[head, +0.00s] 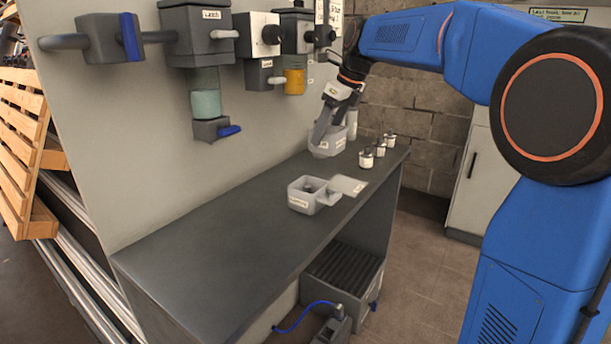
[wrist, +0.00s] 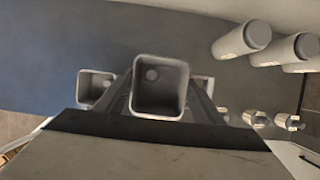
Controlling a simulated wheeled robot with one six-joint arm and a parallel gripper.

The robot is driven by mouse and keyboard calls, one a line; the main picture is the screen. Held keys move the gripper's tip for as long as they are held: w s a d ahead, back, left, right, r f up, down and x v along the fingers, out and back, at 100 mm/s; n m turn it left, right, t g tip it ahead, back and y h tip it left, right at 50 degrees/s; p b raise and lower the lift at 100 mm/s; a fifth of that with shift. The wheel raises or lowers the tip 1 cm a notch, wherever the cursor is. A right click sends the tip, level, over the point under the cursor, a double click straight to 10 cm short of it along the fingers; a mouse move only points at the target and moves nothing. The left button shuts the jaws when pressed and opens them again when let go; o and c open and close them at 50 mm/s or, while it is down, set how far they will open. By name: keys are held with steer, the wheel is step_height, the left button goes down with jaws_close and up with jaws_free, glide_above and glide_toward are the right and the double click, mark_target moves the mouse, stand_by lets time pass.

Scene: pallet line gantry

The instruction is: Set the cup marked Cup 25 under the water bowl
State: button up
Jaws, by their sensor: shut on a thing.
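My gripper (head: 325,128) is at the far part of the grey bench, pointing down. It is shut on a pale, square, open-topped cup (head: 329,149), which also shows between the fingers in the wrist view (wrist: 160,108). The cup has a small white label, too small to read, so I cannot tell whether it is Cup 25. Whether it touches the bench is unclear. A second square container (head: 301,199) with a label and a pale flap stands nearer on the bench; I cannot read its label. I cannot pick out the water bowl.
Several small white pots with dark tops (head: 366,159) stand along the right bench edge. Wall fittings (head: 206,103) with a blue-handled valve hang over the bench at left, beside an amber cylinder (head: 294,80). The near bench top (head: 190,255) is clear.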

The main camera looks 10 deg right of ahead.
mark_target(342, 129)
steer(key=shift+w+f, duration=0.1)
steer(key=shift+w, duration=0.15)
steer(key=shift+w+f, duration=0.1)
steer(key=shift+f, duration=4.8)
steer(key=shift+f, duration=0.15)
steer(key=o, duration=1.1)
steer(key=v, duration=1.2)
